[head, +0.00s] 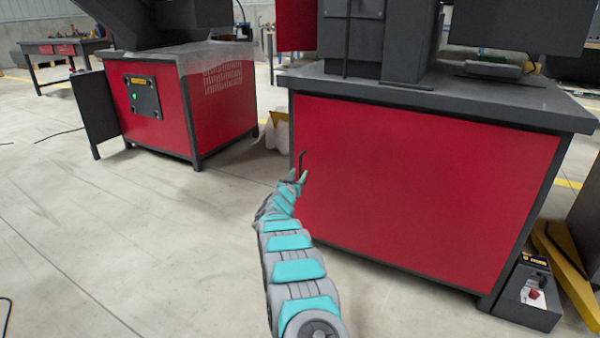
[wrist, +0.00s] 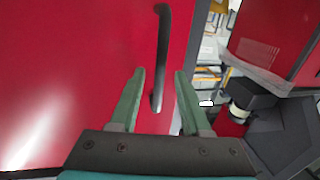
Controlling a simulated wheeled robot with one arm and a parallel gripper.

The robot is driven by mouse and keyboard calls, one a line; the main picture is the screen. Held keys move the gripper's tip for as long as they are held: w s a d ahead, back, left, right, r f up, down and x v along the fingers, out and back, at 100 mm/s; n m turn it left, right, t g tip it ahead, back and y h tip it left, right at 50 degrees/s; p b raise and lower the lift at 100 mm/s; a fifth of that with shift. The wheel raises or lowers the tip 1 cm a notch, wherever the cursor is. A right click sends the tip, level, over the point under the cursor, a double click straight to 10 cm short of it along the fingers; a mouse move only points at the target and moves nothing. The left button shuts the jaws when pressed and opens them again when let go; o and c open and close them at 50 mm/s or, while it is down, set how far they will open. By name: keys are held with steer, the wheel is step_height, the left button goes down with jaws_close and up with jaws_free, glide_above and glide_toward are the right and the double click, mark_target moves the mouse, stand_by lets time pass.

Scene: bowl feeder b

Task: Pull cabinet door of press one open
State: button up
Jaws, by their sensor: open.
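The cabinet door (head: 420,190) is a wide red panel under a dark grey top, and it looks shut. In the wrist view the red door (wrist: 70,70) fills the left side. Its handle (head: 302,160) is a thin black upright bar near the door's left edge. In the wrist view the handle (wrist: 162,50) runs down, its lower end showing between my fingers. My gripper (head: 297,175) is open at the handle's lower part; the wrist view shows its green fingers (wrist: 159,72) on either side of the bar. I cannot tell whether they touch it.
A second red machine base (head: 160,105) with an open dark side panel (head: 96,112) stands at the left. A dark box with a red switch (head: 532,292) sits on the floor at the right, beside a yellow-edged part (head: 566,275).

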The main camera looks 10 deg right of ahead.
steer(key=shift+x, duration=1)
steer(key=shift+w+d, duration=0.15)
steer(key=shift+w, duration=0.15)
steer(key=shift+c, duration=0.2)
jaws_close()
stand_by(0.6)
